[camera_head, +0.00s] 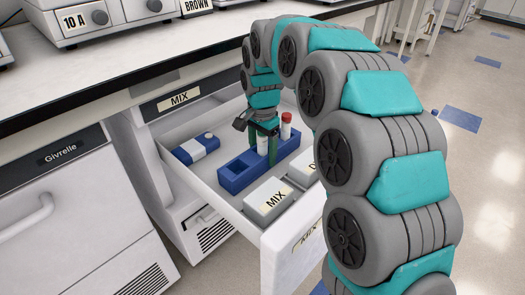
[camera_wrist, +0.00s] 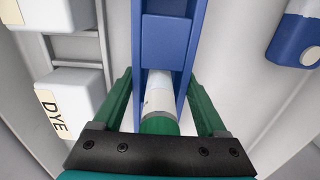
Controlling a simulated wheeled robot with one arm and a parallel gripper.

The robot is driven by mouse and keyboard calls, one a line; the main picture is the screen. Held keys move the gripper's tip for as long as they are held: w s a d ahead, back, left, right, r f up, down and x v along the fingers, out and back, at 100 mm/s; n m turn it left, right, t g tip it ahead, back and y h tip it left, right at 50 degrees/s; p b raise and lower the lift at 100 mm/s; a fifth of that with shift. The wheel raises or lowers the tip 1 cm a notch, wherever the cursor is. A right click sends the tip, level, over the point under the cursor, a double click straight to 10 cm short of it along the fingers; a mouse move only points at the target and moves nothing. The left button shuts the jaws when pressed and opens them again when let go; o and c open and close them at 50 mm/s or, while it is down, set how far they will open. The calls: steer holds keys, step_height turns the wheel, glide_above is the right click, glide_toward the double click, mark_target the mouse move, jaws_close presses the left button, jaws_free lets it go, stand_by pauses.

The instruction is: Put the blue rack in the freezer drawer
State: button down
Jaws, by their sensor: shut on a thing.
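The blue rack (camera_head: 236,180) is a long block with square wells, inside the open freezer drawer (camera_head: 222,205) marked MIX. It also shows in the wrist view (camera_wrist: 168,40). A red-capped tube (camera_head: 286,126) and a white tube with a green cap (camera_wrist: 160,103) stand in it. My gripper (camera_head: 262,150) points down over the rack; in the wrist view its green fingers (camera_wrist: 160,85) lie along both long sides of the rack, shut on it, with the green-capped tube between them. Whether the rack touches the drawer floor cannot be told.
The counter edge (camera_head: 200,75) overhangs behind the drawer. A closed Givrelle unit (camera_head: 70,215) is at left.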

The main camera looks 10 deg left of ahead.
jaws_free()
steer(key=shift+f, duration=0.1)
step_height(320, 180, up, 12)
steer(key=shift+r+b, duration=0.15)
steer(key=shift+b, duration=0.35)
stand_by(0.4)
